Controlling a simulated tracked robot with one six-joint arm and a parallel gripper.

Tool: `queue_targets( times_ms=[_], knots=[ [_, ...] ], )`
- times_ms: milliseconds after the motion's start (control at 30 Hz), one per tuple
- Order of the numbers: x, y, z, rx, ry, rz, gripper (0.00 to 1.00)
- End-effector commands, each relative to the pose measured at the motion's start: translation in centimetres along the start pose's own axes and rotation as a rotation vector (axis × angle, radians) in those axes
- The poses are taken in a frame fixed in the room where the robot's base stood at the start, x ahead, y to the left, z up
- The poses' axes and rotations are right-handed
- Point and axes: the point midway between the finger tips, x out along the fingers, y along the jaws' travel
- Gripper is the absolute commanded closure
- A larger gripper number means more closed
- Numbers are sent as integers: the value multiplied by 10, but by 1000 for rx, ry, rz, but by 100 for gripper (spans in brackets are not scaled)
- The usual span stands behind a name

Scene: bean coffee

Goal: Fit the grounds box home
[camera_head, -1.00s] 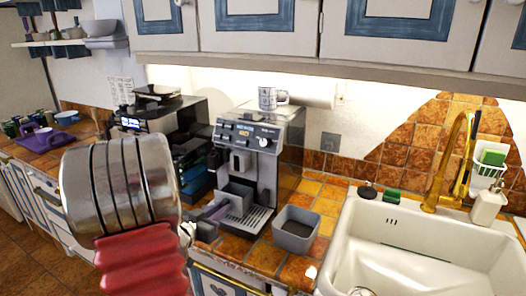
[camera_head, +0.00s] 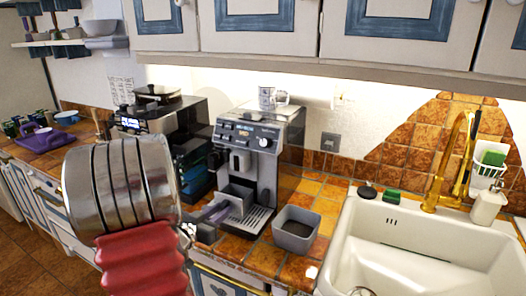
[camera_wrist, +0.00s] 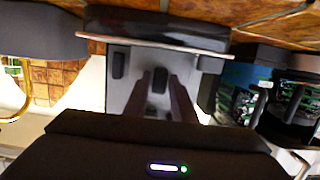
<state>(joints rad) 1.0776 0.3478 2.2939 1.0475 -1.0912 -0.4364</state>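The coffee machine (camera_head: 262,150) stands on the tiled counter. A dark grey open box (camera_head: 237,197), which looks like the grounds box, sits at its lower front above the drip tray (camera_head: 247,222). My gripper (camera_head: 214,210) reaches from the left at the box's front; it is small there, and contact is unclear. In the wrist view the picture is upside down. Two finger-like brownish shapes of my gripper (camera_wrist: 160,100) show apart before a grey panel (camera_wrist: 128,88), with a dark part between their tips. Whether they pinch anything is unclear.
A second grey open box (camera_head: 295,230) stands on the counter right of the machine. The white sink (camera_head: 420,250) with a gold tap (camera_head: 450,165) lies further right. A metal cup (camera_head: 268,98) stands on the machine. Another dark machine (camera_head: 165,130) stands to its left.

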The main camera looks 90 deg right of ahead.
Motion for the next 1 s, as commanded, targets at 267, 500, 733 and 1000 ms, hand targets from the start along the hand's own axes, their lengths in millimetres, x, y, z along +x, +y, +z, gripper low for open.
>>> queue_targets(
  times_ms=[267, 500, 733, 1000],
  knots=[
    [0, 0, 0, 0, 0, 0, 61],
    [-2, 0, 0, 0, -1, 0, 61],
    [-20, -1, 0, 0, 0, -2, 61],
    [-60, -1, 0, -1, 0, -4, 61]
  ],
)
